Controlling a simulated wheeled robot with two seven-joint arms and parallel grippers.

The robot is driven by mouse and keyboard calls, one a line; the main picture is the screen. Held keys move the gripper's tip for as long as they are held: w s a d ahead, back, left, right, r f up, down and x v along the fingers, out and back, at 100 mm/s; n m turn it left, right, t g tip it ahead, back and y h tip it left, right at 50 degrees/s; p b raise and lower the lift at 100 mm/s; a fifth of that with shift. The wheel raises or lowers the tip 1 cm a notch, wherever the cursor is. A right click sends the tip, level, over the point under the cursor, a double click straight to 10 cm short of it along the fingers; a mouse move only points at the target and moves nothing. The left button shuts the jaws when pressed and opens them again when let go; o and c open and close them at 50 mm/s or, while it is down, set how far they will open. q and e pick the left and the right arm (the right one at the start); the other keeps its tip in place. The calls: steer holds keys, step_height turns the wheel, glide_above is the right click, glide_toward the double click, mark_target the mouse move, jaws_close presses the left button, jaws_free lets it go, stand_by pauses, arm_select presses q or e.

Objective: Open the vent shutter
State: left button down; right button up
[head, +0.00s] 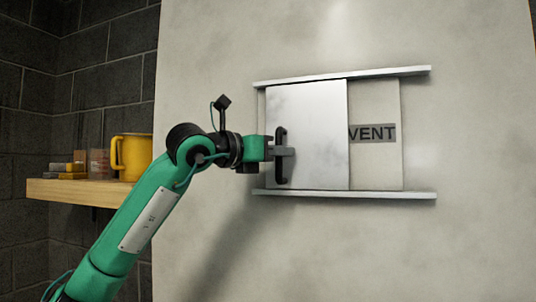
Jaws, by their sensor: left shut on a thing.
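The vent shutter (318,130) is a pale metal sliding panel between an upper rail (390,75) and a lower rail (390,195) on the wall. It sits toward the left of the rails. To its right a light panel area with a dark VENT label (374,133) shows, the label's left end at the shutter's edge. A dark vertical handle (281,172) is at the shutter's left side. My left gripper (281,152) is at the handle and shut on it, its fingers across the bar. My right gripper is not in view.
A wooden shelf (75,192) on the left holds a yellow mug (132,157) and several small blocks, beside my left arm. The pale wall (480,250) around the rails is clear. Dark brick wall (100,70) stands behind the shelf.

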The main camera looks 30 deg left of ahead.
mark_target(348, 150)
arm_select(q)
steer(key=w+d, duration=0.1)
steer(key=d, duration=0.3)
steer(key=w+d+b, duration=0.1)
steer(key=d, duration=0.3)
steer(key=w+d+b, duration=0.1)
steer(key=d, duration=0.3)
steer(key=shift+d, duration=0.15)
steer(key=shift+w+d+b, duration=0.15)
steer(key=shift+d+b, duration=0.2)
steer(key=shift+d, duration=0.35)
steer(key=c, duration=1.8)
jaws_free()
